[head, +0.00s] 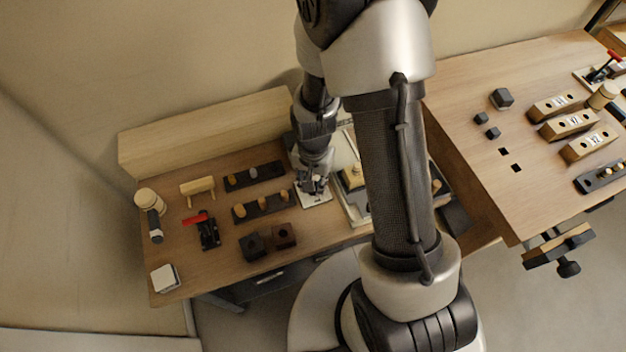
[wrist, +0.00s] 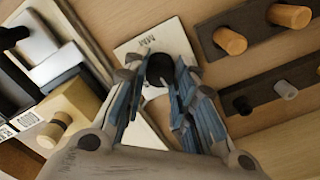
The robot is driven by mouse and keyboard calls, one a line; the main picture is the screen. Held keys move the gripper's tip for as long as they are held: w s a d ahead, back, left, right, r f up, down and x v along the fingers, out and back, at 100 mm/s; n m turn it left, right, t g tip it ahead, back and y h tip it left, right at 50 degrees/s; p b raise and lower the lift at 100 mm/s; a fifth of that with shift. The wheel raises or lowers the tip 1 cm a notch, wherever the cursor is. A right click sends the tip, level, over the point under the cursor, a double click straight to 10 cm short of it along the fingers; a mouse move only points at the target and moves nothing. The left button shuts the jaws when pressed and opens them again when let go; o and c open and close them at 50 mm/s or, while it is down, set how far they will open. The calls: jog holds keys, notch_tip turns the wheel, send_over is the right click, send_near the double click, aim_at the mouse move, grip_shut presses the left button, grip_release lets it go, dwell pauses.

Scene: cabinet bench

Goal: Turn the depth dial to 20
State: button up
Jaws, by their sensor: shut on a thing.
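The depth dial is a dark round knob (wrist: 159,70) on a white plate (wrist: 177,36) marked "MM" in the wrist view. My gripper (wrist: 160,82) has its fingers on both sides of the knob and is shut on it. The fingers and palm hide most of the plate's scale, so I cannot read the dial's setting. In the head view my gripper (head: 313,184) is over the same white plate (head: 318,200) on the bench, and the knob is hidden there.
Dark racks with wooden pegs (head: 263,207) stand left of the plate. A red-handled clamp (head: 208,230) and dark blocks (head: 252,246) are further left and in front. A light-framed tray (head: 357,212) lies close on the right. A second bench (head: 520,80) is at the right.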

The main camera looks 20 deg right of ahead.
jog(key=shift+m, duration=0.5)
jog(key=o, duration=1.1)
notch_tip(320, 180, up, 12)
jog(key=shift+r, duration=0.1)
dwell(0.5)
jog(key=s+r+n+t, duration=0.1)
jog(key=s+r+n, duration=0.2)
jog(key=s+r, duration=0.2)
jog(key=s+r+n+t, duration=0.2)
jog(key=s+r, duration=0.2)
jog(key=r, duration=0.3)
jog(key=s+r+n+t, duration=0.1)
jog(key=s+r+n, duration=0.2)
jog(key=s+r, duration=0.2)
jog(key=shift+s+d+r+n+t, duration=0.15)
jog(key=shift+s+r, duration=0.05)
jog(key=shift+r, duration=0.3)
jog(key=shift+s+d+r+n+t, duration=0.15)
jog(key=shift+r, duration=0.3)
